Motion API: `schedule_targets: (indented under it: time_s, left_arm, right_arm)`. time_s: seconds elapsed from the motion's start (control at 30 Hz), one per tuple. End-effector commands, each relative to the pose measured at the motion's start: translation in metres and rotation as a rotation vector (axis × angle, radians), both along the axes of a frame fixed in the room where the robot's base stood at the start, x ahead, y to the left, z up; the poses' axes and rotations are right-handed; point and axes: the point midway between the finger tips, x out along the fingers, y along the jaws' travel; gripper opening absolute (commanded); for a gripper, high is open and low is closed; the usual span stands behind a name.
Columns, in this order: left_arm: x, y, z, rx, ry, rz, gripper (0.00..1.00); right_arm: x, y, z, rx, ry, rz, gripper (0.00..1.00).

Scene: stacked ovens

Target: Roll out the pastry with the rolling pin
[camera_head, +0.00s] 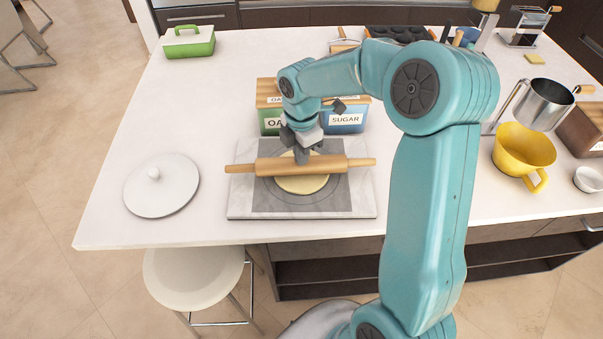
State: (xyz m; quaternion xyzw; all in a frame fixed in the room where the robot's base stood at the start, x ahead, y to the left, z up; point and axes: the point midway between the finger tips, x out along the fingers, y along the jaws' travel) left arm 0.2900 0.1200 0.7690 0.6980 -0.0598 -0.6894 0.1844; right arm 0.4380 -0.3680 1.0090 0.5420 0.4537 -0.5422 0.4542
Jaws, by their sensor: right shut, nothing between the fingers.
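A wooden rolling pin (330,164) lies crosswise over a round of pale pastry (303,185). The pastry is on a grey mat (262,200) on a light board (240,211). The pin covers the pastry's far part. My right gripper (301,157) is shut and points down at the middle of the pin, its tips touching or just above it; I cannot tell which. Nothing shows between its fingers. My left gripper is not in view.
Oat (269,120) and sugar (346,119) boxes stand close behind the board. A white lid (161,186) lies left of it. A yellow jug (524,152) and a metal pot (544,103) are at the right. A green butter dish (188,41) sits far left. The counter between the lid and dish is clear.

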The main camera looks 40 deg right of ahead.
Motion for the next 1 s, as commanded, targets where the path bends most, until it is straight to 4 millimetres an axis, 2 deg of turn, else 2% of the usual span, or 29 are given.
schedule_targets:
  time_s: [0.47, 0.83, 1.0]
  left_arm:
    - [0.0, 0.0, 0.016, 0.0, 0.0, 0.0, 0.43]
    - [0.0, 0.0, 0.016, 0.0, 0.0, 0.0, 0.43]
    - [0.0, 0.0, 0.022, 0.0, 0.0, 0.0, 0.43]
  right_arm:
    - [0.021, -0.018, 0.002, 0.0, 0.0, -0.001, 0.0]
    - [0.022, -0.019, 0.001, 0.0, 0.0, 0.0, 0.0]
    - [0.022, -0.019, 0.008, 0.0, -0.001, 0.0, 0.0]
